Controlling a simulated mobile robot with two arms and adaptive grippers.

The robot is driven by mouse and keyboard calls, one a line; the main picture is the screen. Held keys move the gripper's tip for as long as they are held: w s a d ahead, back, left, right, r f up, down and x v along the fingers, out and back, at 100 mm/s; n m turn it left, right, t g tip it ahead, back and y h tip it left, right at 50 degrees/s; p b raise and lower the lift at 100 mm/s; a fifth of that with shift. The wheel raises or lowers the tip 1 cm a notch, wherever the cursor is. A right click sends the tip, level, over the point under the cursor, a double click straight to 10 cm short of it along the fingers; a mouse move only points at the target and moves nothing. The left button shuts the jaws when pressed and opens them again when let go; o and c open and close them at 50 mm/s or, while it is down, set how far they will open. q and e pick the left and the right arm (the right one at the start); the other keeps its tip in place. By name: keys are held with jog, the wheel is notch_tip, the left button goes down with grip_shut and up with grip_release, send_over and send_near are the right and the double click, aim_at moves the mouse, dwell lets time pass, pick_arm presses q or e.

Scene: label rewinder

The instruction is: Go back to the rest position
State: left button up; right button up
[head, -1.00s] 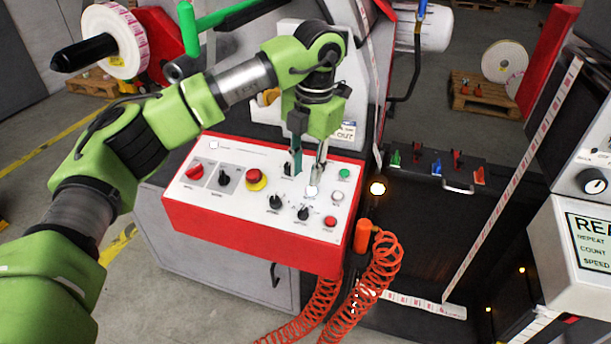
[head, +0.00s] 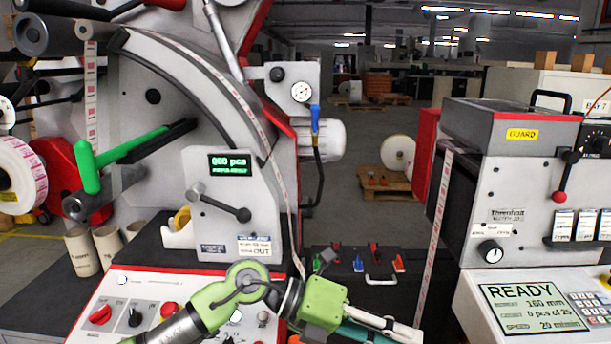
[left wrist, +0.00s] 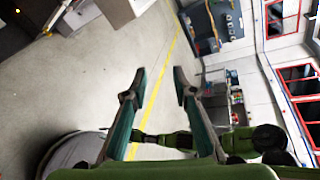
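My left gripper (head: 385,328) is at the bottom edge of the head view, pointing right, in front of the rewinder and clear of its control panel (head: 88,312). In the left wrist view my left gripper (left wrist: 160,85) is open, with its two fingers apart and only floor between them. A green arm of mine (left wrist: 180,140) crosses behind the fingers in that view. Its far end is small, dark and partly covered, so I cannot tell the state of my right gripper. The head view does not show my right arm.
The rewinder carries a green lever (head: 130,145), a display reading 000 pcs (head: 230,164) and a label web (head: 285,200). At right stands a unit with a READY screen (head: 530,305). A pallet (head: 385,182) lies behind on open floor.

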pick_arm(q)
notch_tip(320, 180, up, 10)
jog(key=w+r+n+t+h, duration=0.1)
jog(key=n+t+h, duration=0.4)
jog(key=n+h, duration=0.25)
jog(key=w+a+n+t+y, duration=0.6)
jog(key=a+n+t, duration=0.4)
jog(key=n+t, duration=0.4)
jog(key=a+f+n+g+y, duration=0.2)
jog(key=a+f+n+y, duration=1.3)
jog(key=a+f, duration=0.55)
jog(key=s+a+f+n+g, duration=0.2)
jog(key=s+f+g, duration=0.4)
jog(key=s+f, duration=0.55)
jog(key=s+a+f+n+g, duration=0.2)
jog(key=s+f+g, duration=0.45)
jog(key=s, duration=0.85)
jog(key=s+f, duration=0.3)
jog(key=f, duration=2.7)
jog(key=s+a+f+g, duration=0.1)
jog(key=s+a+f, duration=0.2)
jog(key=s+f, duration=1.1)
jog(key=shift+s+a+f+m, duration=0.2)
jog(key=shift+s+m, duration=0.15)
jog(key=shift+s, duration=0.9)
